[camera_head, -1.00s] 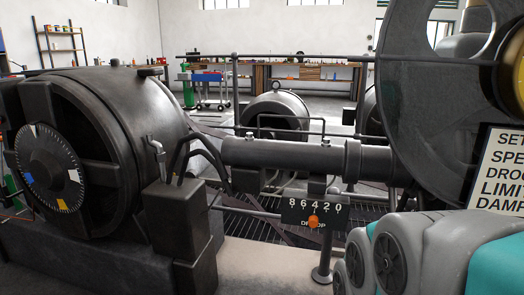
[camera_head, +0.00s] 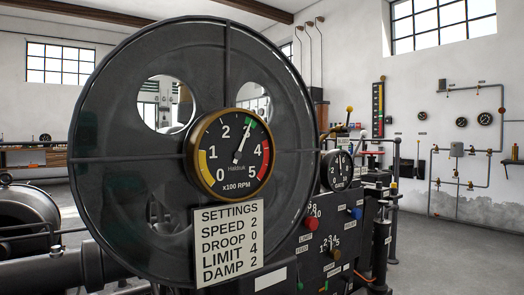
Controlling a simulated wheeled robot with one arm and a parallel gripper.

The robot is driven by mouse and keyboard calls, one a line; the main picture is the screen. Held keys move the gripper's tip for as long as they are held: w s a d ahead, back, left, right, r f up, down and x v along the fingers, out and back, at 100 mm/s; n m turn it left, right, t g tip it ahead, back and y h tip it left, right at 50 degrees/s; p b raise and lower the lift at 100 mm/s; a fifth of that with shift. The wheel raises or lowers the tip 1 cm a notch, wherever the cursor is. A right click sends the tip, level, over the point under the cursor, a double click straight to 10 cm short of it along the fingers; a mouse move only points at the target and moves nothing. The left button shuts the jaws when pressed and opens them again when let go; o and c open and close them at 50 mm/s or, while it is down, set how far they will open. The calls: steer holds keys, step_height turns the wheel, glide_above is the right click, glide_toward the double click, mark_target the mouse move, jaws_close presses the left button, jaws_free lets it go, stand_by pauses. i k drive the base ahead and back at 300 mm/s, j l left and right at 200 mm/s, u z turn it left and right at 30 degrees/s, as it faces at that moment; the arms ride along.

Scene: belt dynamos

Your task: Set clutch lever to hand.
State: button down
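My gripper is not in view. No lever here carries a readable clutch or hand label, so I cannot tell which one is the clutch lever. A thin lever with a yellow knob (camera_head: 349,109) stands up behind the machine, right of the big dark wheel (camera_head: 120,110). Its lower end is hidden behind a small gauge (camera_head: 337,170). A panel with a red knob (camera_head: 310,222), a blue knob (camera_head: 356,212) and a brown knob (camera_head: 335,254) sits below that gauge; most of its lettering is too small to read.
A round RPM gauge (camera_head: 229,154) reads close to 3. The settings card (camera_head: 229,242) lists speed 2, droop 0, limit 4, damp 2. Dark posts and rails (camera_head: 394,190) stand right of the panel. Open floor (camera_head: 450,262) runs toward the piped wall.

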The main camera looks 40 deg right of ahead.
mark_target(364, 133)
steer(key=z, duration=1.95)
steer(key=l+z, duration=0.1)
steer(key=l, duration=0.55)
steer(key=i+l, duration=0.15)
steer(key=l, duration=0.35)
steer(key=l+z, duration=0.1)
steer(key=l, duration=0.45)
steer(key=i+l, duration=0.15)
steer(key=l, duration=0.35)
steer(key=i+z, duration=0.15)
steer(key=i, duration=0.85)
steer(key=i+l, duration=0.1)
steer(key=i, duration=0.3)
steer(key=k+j, duration=0.35)
steer(key=i+l, duration=0.15)
steer(key=i+z, duration=0.05)
